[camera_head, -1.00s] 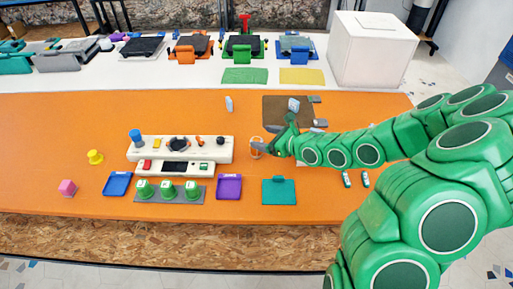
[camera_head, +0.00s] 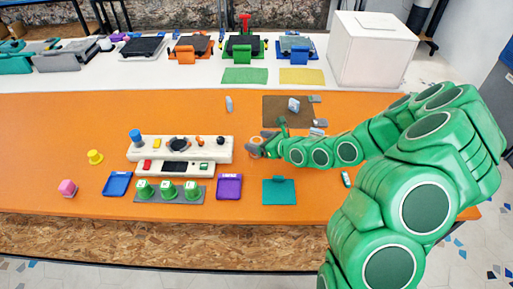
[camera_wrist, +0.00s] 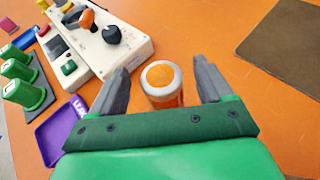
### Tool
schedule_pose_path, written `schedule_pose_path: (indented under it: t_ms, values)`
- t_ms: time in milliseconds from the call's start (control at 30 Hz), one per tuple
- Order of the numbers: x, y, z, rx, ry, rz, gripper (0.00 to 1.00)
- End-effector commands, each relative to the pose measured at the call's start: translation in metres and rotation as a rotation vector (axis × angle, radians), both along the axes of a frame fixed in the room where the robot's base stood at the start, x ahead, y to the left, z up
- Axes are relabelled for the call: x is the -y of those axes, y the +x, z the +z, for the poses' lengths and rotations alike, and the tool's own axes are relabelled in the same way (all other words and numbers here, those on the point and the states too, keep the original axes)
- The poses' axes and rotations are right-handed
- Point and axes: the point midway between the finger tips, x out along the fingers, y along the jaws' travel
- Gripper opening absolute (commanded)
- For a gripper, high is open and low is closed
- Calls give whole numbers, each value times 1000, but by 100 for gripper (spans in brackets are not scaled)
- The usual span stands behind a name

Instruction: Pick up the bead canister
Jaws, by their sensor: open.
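The bead canister (camera_wrist: 161,84) is a small clear cylinder with a pale rim and an orange-looking inside. In the wrist view it stands upright on the orange table between the two grey fingers of my gripper (camera_wrist: 163,88). The fingers are open, one on each side of it, with a gap showing on both sides. In the head view my gripper (camera_head: 258,148) is low over the table, just right of the white console, and its fingers largely hide the canister.
The white console (camera_head: 185,148) with knobs stands close on the left. A purple tray (camera_head: 229,187) and a teal clipboard-like plate (camera_head: 279,192) lie nearer the front edge. A brown mat (camera_head: 275,108) with small items lies behind my arm. Bare orange table lies between these.

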Motion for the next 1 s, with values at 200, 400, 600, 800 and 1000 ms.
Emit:
schedule_pose_path:
  t_ms: [200,400,600,800,1000]
  values:
    - [-15,13,-10,1,-1,-1,79]
    - [-21,19,-13,1,-1,-1,79]
    - [-22,19,-13,2,0,-1,79]
    - [-22,19,-13,2,0,-1,58]
    - [-22,19,-13,2,0,-1,27]
